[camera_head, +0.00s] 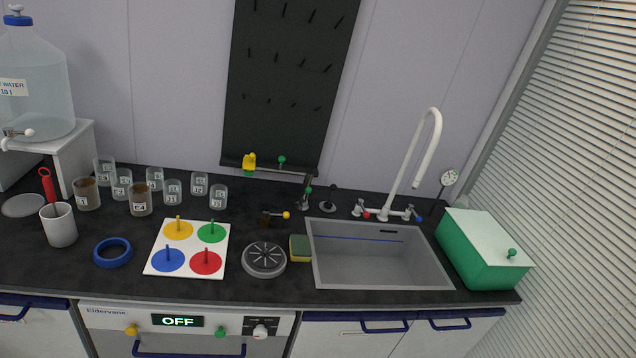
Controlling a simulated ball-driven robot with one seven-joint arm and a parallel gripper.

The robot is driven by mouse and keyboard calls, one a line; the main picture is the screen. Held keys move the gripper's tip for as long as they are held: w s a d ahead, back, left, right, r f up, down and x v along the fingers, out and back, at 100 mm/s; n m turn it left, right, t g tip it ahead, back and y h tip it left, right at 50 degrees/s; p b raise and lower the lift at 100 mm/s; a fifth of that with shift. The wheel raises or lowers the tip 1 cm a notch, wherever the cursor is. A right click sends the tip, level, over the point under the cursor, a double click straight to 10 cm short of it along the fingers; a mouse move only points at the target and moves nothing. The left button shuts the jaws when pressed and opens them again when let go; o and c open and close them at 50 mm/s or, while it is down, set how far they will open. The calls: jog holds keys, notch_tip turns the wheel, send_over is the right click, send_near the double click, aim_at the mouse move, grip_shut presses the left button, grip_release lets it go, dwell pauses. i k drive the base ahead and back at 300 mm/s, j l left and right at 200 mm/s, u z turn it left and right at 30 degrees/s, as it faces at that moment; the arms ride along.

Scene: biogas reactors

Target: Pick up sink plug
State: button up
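A small dark round piece with an upright black knob, which looks like the sink plug (328,206), stands on the dark worktop just behind the back left corner of the sink. The grey sink (380,260) is a rectangular basin with a blue line along its back wall. A white curved tap (428,150) with red and blue handle ends rises behind it. My gripper is not in view, so I cannot see its fingers.
Left of the sink are a yellow-green sponge (300,248) and a round grey slotted disc (264,258). A dark stand with a green knob (307,192) is close to the plug's left. A green box (482,250) sits right. Several glass jars (140,200) stand left.

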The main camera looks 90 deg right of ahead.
aim_at(327, 205)
jog(key=z, duration=2.45)
jog(key=i+z, duration=0.15)
jog(key=i, duration=0.6)
jog(key=i+j+z, duration=0.15)
jog(key=i, duration=0.55)
